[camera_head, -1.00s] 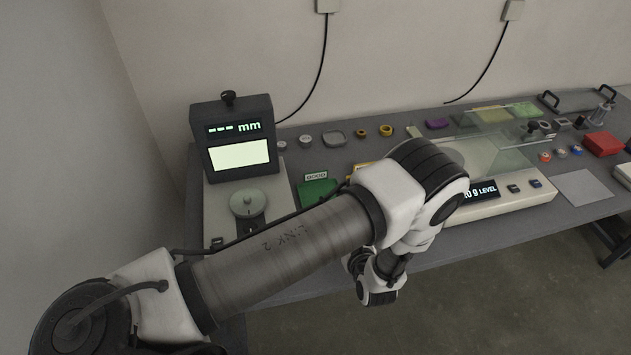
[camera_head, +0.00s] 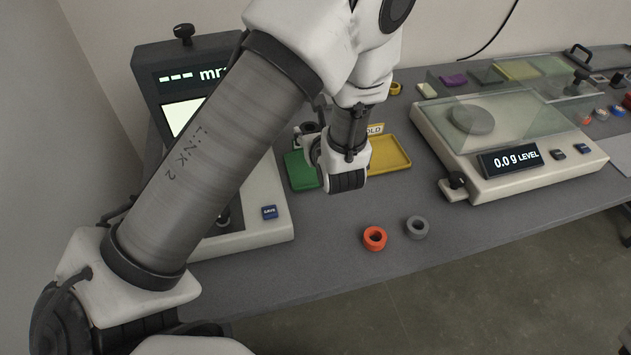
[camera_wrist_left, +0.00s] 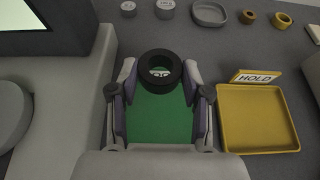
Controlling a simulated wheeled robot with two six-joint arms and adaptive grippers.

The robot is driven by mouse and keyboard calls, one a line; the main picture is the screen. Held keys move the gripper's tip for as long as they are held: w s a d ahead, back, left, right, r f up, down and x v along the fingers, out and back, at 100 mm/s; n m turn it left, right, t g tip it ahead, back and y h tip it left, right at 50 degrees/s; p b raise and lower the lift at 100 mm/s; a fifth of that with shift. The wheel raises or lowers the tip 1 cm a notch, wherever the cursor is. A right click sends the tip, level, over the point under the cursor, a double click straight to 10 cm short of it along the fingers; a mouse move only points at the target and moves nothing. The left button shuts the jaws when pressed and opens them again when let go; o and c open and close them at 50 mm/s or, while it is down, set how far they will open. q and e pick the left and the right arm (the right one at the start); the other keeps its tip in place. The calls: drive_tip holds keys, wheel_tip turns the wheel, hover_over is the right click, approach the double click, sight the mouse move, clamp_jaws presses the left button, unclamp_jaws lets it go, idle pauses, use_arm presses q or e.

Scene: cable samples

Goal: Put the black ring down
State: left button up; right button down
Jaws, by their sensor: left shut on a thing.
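The black ring (camera_wrist_left: 160,86) is between the fingertips of my left gripper (camera_wrist_left: 160,76), which is shut on it in the left wrist view. The ring appears over the far part of the green tray (camera_wrist_left: 158,122), and its hole shows part of the tray's label behind. I cannot tell whether the ring touches the tray. My right gripper is not in view.
A yellow HOLD tray (camera_wrist_left: 258,150) stands right of the green one. An orange ring (camera_head: 374,238) and a grey ring (camera_head: 417,227) lie near the table's front edge. A scale (camera_head: 540,172) stands right and a measuring device (camera_head: 262,228) left. Small items line the back.

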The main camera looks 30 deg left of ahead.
use_arm(q)
drive_tip(key=shift+w+a+r, duration=0.1)
drive_tip(key=shift+w+r, duration=0.2)
drive_tip(key=shift+w, duration=0.05)
drive_tip(key=shift+s+r, duration=0.1)
drive_tip(key=shift+r, duration=0.05)
wheel_tip(320, 180, down, 9)
drive_tip(key=shift+r, duration=0.15)
drive_tip(key=shift+f, duration=0.4)
drive_tip(key=o, duration=1)
drive_tip(key=shift+c, duration=0.2)
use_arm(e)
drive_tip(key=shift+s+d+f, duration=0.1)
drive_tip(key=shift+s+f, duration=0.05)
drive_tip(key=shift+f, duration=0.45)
use_arm(q)
drive_tip(key=shift+r, duration=0.1)
